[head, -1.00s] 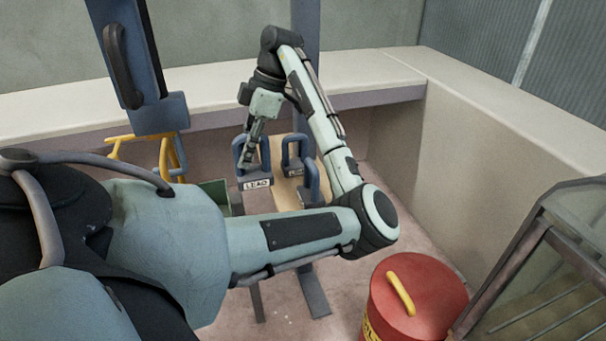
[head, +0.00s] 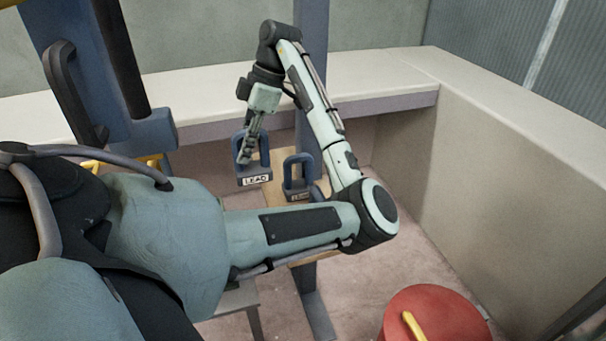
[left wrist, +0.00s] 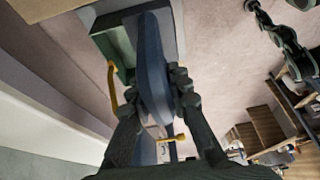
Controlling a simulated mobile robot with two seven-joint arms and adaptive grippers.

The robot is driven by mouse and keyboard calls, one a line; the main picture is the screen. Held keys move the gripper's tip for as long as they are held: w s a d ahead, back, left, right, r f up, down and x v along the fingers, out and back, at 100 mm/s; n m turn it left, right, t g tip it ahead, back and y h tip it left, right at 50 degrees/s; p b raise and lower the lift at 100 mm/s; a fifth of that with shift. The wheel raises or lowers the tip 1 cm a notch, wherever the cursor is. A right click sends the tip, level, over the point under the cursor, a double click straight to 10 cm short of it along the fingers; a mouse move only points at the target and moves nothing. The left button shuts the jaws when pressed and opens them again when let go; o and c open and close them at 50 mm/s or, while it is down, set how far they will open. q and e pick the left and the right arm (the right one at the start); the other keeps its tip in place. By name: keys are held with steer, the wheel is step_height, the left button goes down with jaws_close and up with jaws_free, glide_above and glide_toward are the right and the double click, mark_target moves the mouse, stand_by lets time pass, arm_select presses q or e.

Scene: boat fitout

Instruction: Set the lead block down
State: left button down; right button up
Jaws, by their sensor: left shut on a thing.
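The lead block (head: 254,181) is dark blue with a loop handle and a white LEAD label. My left gripper (head: 247,150) is shut on its handle, and the block hangs upright from it. In the left wrist view the blue block (left wrist: 152,65) shows between the fingers of the left gripper (left wrist: 154,86). A second similar labelled block (head: 298,195) stands to the right on a wooden-topped surface (head: 283,160), partly hidden by my arm. Whether the held block touches anything below is hidden. My right gripper does not show in the head view.
A blue post (head: 312,75) rises behind the blocks, before a pale ledge (head: 390,75). A large blue frame (head: 145,130) stands at left. A red drum (head: 437,310) with a yellow handle is at lower right. A green box (left wrist: 115,40) shows beside the held block.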

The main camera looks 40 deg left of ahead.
arm_select(q)
steer(key=w+d+f, duration=0.2)
steer(key=w+f, duration=0.1)
steer(key=w+d+f, duration=0.5)
steer(key=w+f, duration=0.1)
steer(key=shift+d+f, duration=0.15)
steer(key=shift+f, duration=0.1)
steer(key=shift+s+d+f, duration=0.1)
steer(key=shift+f, duration=0.6)
steer(key=c, duration=1.5)
jaws_free()
steer(key=shift+f, duration=0.3)
steer(key=shift+o, duration=0.4)
steer(key=shift+r, duration=0.1)
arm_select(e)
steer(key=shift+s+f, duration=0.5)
